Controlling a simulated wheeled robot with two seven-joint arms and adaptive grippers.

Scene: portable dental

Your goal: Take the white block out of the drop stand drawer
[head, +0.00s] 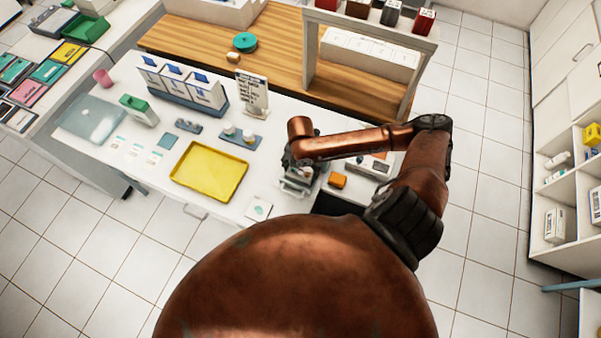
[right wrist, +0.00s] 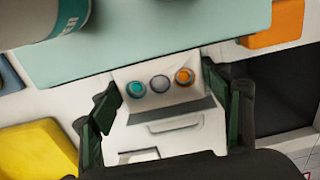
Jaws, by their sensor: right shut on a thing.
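My right gripper (head: 297,178) is over the counter, right of the yellow tray. In the right wrist view, the fingers of this gripper (right wrist: 170,105) stand wide apart, one on each side of a white stand (right wrist: 175,122). This seems to be the drop stand, and the gripper is shut on it. Three round caps, teal, grey and orange, sit in a row on its top. A handle-shaped outline shows on its pale face below them. I cannot make out the white block or the inside of a drawer. My left gripper is not in view.
The yellow tray (head: 208,192) lies on the white counter. An orange block (head: 337,180) is right of my right gripper, near a dark opening (right wrist: 285,92). A small white tile (head: 258,210) lies near the counter's front edge. A sign card (head: 252,92) stands behind.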

